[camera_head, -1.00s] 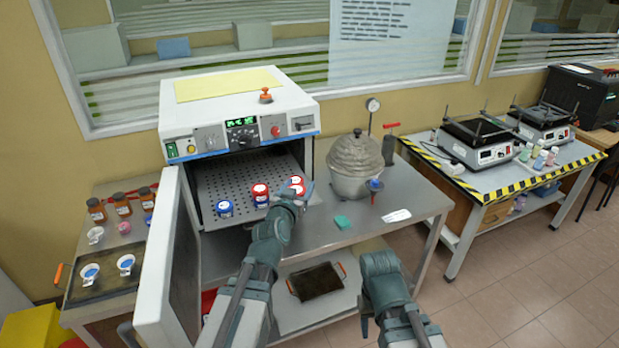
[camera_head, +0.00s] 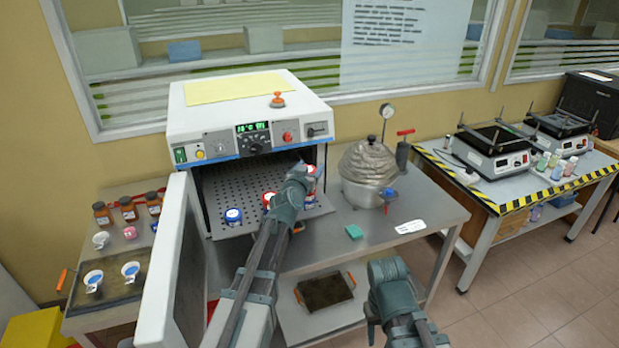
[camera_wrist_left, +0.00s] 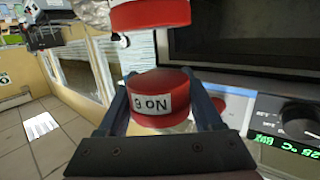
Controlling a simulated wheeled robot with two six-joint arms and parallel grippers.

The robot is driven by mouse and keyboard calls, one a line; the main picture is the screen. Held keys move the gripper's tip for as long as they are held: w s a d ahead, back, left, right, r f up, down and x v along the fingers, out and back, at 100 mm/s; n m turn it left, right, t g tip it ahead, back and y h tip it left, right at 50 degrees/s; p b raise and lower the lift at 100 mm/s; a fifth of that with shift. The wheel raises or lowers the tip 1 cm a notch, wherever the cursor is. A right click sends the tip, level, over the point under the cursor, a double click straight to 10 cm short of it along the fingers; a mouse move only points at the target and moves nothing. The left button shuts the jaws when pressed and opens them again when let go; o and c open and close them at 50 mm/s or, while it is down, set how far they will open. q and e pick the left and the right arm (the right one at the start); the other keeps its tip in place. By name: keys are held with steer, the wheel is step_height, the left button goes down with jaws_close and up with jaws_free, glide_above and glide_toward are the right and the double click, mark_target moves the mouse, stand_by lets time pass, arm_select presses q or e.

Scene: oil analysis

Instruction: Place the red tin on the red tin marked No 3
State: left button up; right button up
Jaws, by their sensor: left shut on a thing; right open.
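My left gripper (camera_head: 304,178) is at the right front of the open oven. Another red tin (camera_wrist_left: 150,14) shows past the fingertips, apart from the first and cut by the top edge. In the head view, one tin (camera_head: 312,170) shows by the fingertips and another (camera_head: 310,198) below, both partly hidden by my arm. My right gripper (camera_head: 372,330) is low at the bottom, its fingers barely visible, open.
A red tin (camera_head: 268,199) and a blue tin (camera_head: 233,216) stand on the perforated oven shelf (camera_head: 240,188). The open oven door (camera_head: 170,270) stands left of my arm.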

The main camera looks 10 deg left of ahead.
arm_select(q)
steer(key=shift+f, duration=0.1)
step_height(320, 180, down, 3)
steer(key=b, duration=0.3)
steer(key=shift+f, duration=0.2)
steer(key=shift+b, duration=0.3)
steer(key=shift+f, duration=0.15)
steer(key=o, duration=1.4)
steer(key=shift+s+r, duration=0.1)
steer(key=shift+r, duration=0.25)
steer(key=s+r+p, duration=0.1)
steer(key=s+p, duration=0.1)
steer(key=s, duration=0.9)
steer(key=shift+s+a+r, duration=0.15)
steer(key=shift+s+r, duration=0.1)
steer(key=shift+s, duration=0.15)
